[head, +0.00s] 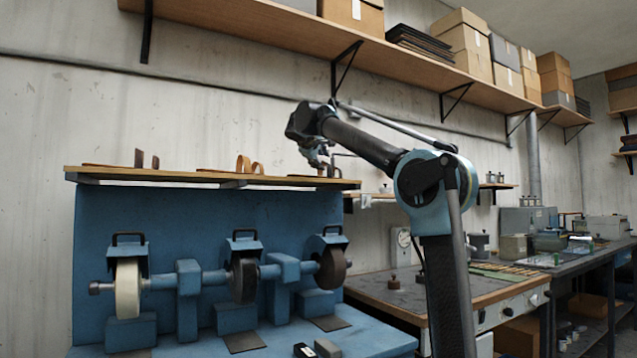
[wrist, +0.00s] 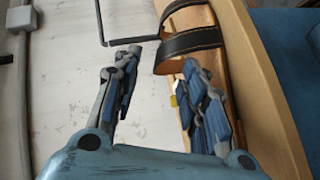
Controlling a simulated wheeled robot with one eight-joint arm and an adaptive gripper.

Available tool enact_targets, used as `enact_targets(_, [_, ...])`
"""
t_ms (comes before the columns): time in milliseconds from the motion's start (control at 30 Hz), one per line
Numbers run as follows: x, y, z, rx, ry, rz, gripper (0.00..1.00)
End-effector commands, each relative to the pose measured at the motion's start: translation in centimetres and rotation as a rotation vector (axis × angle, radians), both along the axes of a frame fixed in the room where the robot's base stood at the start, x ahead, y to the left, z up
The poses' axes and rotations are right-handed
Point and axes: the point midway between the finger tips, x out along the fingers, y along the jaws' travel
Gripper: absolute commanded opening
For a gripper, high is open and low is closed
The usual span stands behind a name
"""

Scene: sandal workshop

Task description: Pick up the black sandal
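The black sandal shows in the wrist view as black straps (wrist: 194,41) with tan lining, arching over a tan sole at the upper middle; much of the sole is out of frame. My gripper (wrist: 160,62) is open and empty there, its two blue-padded fingers apart, the right fingertip just below the straps. I cannot tell whether it touches them. In the head view my gripper (head: 320,157) is at the right end of the wooden shelf (head: 205,178), close over a dark-strapped sandal (head: 323,171) that is partly hidden by it.
Below is a blue grinding machine (head: 235,280) with several wheels. A long upper shelf (head: 270,20) holds boxes. A workbench (head: 405,293) stands at right.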

Motion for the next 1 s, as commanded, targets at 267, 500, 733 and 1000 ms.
enact_targets(267, [3.2,-0.8,-1.2,0.000,0.000,-0.002,0.39])
enact_targets(500, [4.4,-1.0,-1.6,0.000,0.000,-0.001,0.39])
enact_targets(733, [4.4,-1.0,-1.6,0.000,0.000,0.000,0.12])
enact_targets(1000, [4.3,-1.0,-1.6,0.000,0.000,0.000,0.00])
